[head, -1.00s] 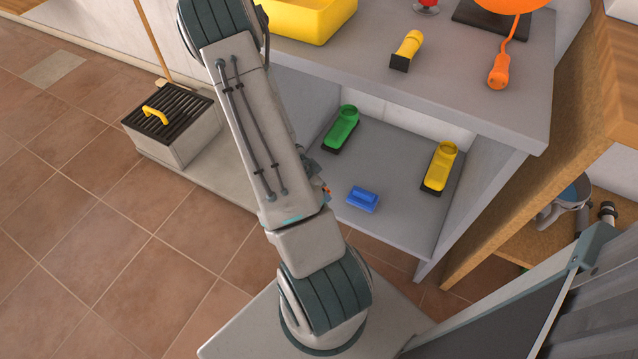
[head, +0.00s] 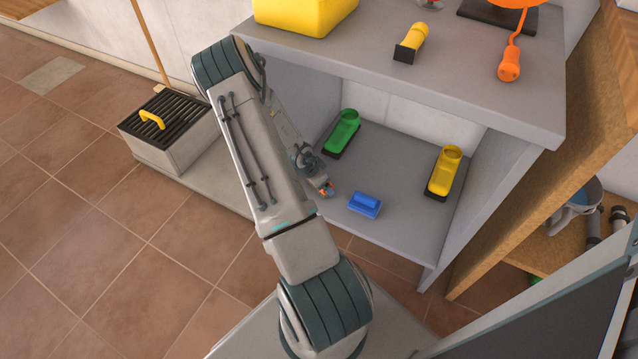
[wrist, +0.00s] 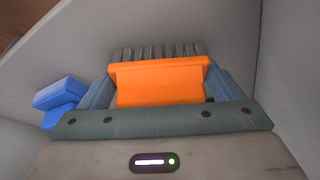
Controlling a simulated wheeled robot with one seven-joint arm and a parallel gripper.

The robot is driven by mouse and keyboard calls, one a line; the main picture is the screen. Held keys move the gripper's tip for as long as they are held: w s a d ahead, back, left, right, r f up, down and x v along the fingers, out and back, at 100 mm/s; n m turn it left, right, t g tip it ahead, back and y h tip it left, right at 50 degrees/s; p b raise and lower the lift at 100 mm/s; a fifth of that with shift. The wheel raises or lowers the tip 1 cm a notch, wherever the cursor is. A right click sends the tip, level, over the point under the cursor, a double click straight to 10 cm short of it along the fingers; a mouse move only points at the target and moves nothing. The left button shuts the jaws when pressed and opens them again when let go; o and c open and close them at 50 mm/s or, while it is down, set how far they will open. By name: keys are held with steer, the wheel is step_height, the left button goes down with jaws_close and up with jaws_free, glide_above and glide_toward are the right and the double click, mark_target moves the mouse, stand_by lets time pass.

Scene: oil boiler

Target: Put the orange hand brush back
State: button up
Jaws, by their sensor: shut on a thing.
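The orange hand brush (wrist: 160,82) is held in my gripper (wrist: 158,92) in the wrist view, with its orange body between the two fingers. In the head view my gripper (head: 325,190) is low inside the lower compartment of the grey bench, left of a blue brush, and only a small orange patch of the held brush shows there. The brush's underside is hidden. Whether it touches the shelf floor I cannot tell.
The blue brush (head: 365,205) lies close to the right of my gripper on the lower shelf (head: 400,235). The bench top (head: 465,85) overhangs the compartment.

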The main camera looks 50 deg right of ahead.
steer(key=o, duration=0.8)
steer(key=shift+c, duration=0.2)
steer(key=p+v, duration=0.6)
steer(key=v, duration=0.6)
